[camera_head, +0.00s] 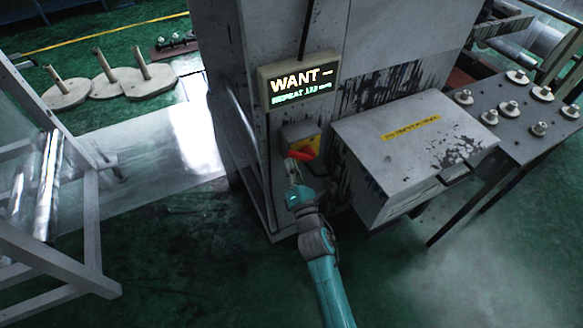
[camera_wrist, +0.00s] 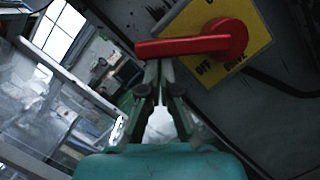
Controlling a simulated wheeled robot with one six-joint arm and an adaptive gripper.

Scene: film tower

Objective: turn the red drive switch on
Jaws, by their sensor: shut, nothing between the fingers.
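The red drive switch (camera_head: 303,153) sits on a yellow plate on the front of the grey machine, below the display. In the wrist view the red switch (camera_wrist: 215,40) has a round hub and a lever reaching left. The yellow plate (camera_wrist: 262,30) shows the words "OFF" and "DRIVE" below the hub. My gripper (camera_head: 291,168) is just in front of the switch. In the wrist view my gripper (camera_wrist: 158,70) is shut and empty, its tips just below the lever's left part. I cannot tell whether they touch it.
A display (camera_head: 298,80) reading "WANT" hangs above the switch. A grey box (camera_head: 415,140) with a yellow label juts out to the right. A table (camera_head: 530,115) with several small spools stands farther right. A metal frame (camera_head: 70,200) stands at left. Green floor between is clear.

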